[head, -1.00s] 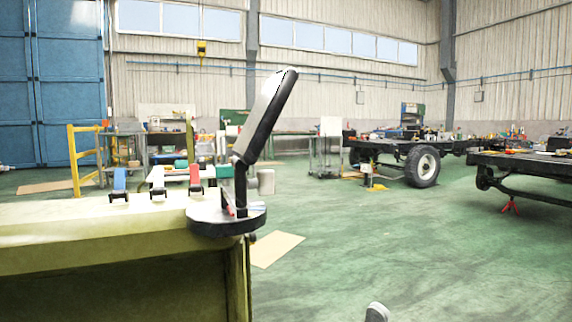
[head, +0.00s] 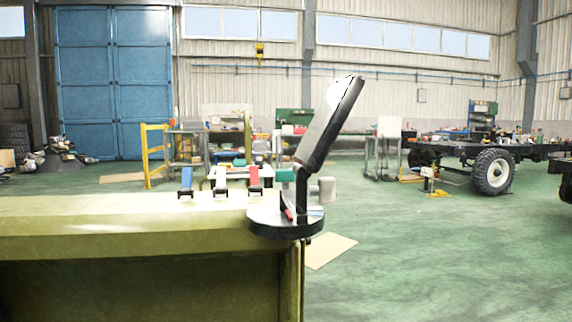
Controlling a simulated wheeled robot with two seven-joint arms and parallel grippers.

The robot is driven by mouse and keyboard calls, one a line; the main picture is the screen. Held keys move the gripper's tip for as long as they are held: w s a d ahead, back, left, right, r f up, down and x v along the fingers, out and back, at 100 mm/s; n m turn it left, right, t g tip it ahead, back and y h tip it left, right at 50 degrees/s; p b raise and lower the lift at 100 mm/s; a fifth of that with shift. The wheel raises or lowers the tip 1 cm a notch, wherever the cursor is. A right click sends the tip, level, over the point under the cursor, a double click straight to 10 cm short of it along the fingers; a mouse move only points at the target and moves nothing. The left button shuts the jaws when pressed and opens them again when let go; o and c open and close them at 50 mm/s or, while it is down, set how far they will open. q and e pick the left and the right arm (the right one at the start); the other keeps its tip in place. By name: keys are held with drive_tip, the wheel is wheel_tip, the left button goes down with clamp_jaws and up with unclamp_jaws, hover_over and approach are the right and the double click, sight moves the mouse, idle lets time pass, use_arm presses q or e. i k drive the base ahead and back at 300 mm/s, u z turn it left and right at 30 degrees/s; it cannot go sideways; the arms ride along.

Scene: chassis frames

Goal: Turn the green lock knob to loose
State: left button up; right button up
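A green knob (head: 286,175) sits on the left side of the black upright of a tilted, panel-like device (head: 330,120). A pale grey cylinder (head: 327,190) sticks out on the upright's right side. The device stands on a round black base (head: 285,225) at the right end of an olive-yellow bench (head: 120,225). From here I cannot tell whether the knob is tight or loose. Neither of my grippers is in view.
A blue lever (head: 186,180), a white one (head: 221,180) and a red one (head: 254,178) stand along the bench, left of the knob. A flat tan sheet (head: 328,250) lies on the green floor. The floor right of the bench is open. A wheeled chassis (head: 480,155) stands farther back.

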sight(285, 176)
drive_tip(key=u, duration=1.05)
drive_tip(key=i, duration=0.35)
drive_tip(key=z, duration=2.2)
drive_tip(key=k, duration=0.95)
drive_tip(key=z, duration=0.35)
